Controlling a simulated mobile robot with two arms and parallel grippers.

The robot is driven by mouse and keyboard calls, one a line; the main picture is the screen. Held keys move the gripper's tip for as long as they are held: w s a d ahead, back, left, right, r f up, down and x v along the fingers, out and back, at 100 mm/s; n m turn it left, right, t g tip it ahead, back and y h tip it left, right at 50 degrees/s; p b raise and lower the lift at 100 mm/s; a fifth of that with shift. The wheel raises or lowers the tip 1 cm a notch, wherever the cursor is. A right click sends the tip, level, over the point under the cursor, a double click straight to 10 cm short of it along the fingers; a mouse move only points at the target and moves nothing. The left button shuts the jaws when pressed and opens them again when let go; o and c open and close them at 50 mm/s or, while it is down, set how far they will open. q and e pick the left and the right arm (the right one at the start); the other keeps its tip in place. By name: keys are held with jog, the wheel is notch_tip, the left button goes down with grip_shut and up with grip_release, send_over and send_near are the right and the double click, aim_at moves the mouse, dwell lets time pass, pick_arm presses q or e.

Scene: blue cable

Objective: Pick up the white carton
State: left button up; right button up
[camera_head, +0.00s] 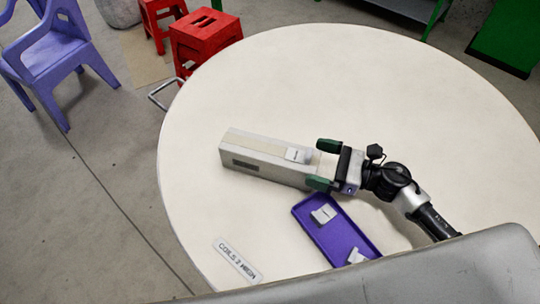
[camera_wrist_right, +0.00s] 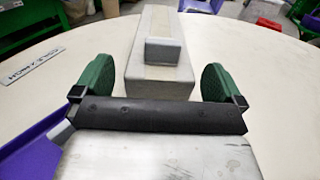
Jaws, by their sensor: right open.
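A long off-white box (camera_head: 262,150), which may be the carton, lies on the round table. A small white block (camera_head: 298,155) sits on its top near the end facing my right gripper. My right gripper (camera_head: 323,164) is open, its green fingers at either side of that end. In the right wrist view the box (camera_wrist_right: 160,82) and the block (camera_wrist_right: 164,51) appear between the spread fingers (camera_wrist_right: 158,80), with a gap on each side. Whether the fingers are level with the box or above it is hard to tell. My left gripper is not in view.
A purple tray (camera_head: 346,228) holding small white pieces (camera_head: 323,214) lies close to my right gripper. A label plate (camera_head: 237,260) lies near the table edge. The far and right parts of the white table (camera_head: 400,90) are clear. Red stools (camera_head: 205,36) stand beyond it.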

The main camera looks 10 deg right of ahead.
aim_at(305, 157)
jog(key=x, duration=0.3)
jog(key=shift+w+a+f+p, duration=0.1)
jog(key=shift+w+a+p, duration=0.1)
jog(key=shift+a+p, duration=0.2)
jog(key=shift+d, duration=0.1)
jog(key=c, duration=1.4)
jog(key=shift+c, duration=0.3)
jog(key=shift+r, duration=0.25)
